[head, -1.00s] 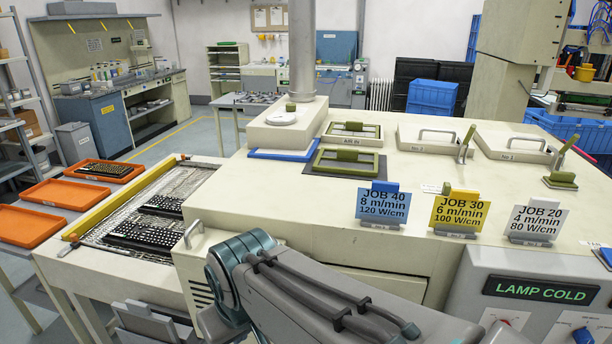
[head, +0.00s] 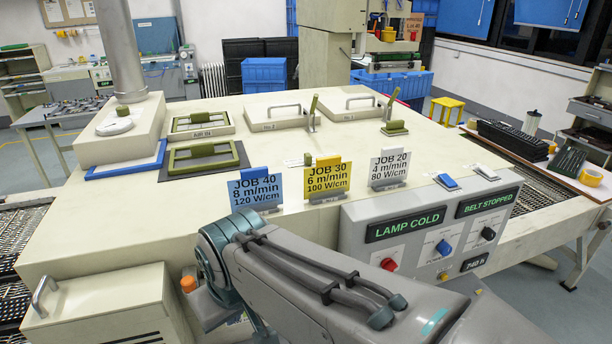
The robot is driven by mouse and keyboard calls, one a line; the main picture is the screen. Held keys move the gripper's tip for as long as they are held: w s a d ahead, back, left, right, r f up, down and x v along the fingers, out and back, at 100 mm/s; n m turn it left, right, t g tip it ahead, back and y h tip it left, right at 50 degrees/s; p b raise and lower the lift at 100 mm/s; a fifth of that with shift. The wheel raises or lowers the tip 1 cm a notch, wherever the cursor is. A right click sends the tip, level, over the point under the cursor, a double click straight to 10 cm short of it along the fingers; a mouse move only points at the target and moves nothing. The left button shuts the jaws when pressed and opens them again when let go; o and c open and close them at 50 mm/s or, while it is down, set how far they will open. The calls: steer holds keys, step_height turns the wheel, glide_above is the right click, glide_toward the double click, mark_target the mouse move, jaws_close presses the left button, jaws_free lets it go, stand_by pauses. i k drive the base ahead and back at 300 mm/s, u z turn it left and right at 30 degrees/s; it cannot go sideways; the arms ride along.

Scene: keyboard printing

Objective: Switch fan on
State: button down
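The control panel (head: 350,232) is on the front right of the cream machine (head: 130,205). It has a red knob (head: 389,264), a blue knob (head: 443,247) and a black knob (head: 488,233), each on a white plate. The lettering on these plates is too small to read, so I cannot tell which one is the fan switch. Displays above read "LAMP COLD" (head: 408,225) and "BELT STOPPED" (head: 486,203). My arm crosses the lower middle in front of the machine and bends down at the left. My gripper is not in view.
Job cards in blue (head: 255,190), yellow (head: 328,180) and white (head: 389,168) stand along the machine's top front edge. A belt with dark keyboards (head: 513,140) runs out at the right. A cream box with a handle (head: 100,305) projects at front left.

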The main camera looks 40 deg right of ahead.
mark_target(449, 182)
steer(key=z, duration=2.55)
steer(key=i, duration=0.2)
steer(key=u, duration=0.35)
steer(key=k, duration=1.3)
steer(key=z, duration=0.8)
steer(key=i, duration=1)
steer(key=z, duration=0.4)
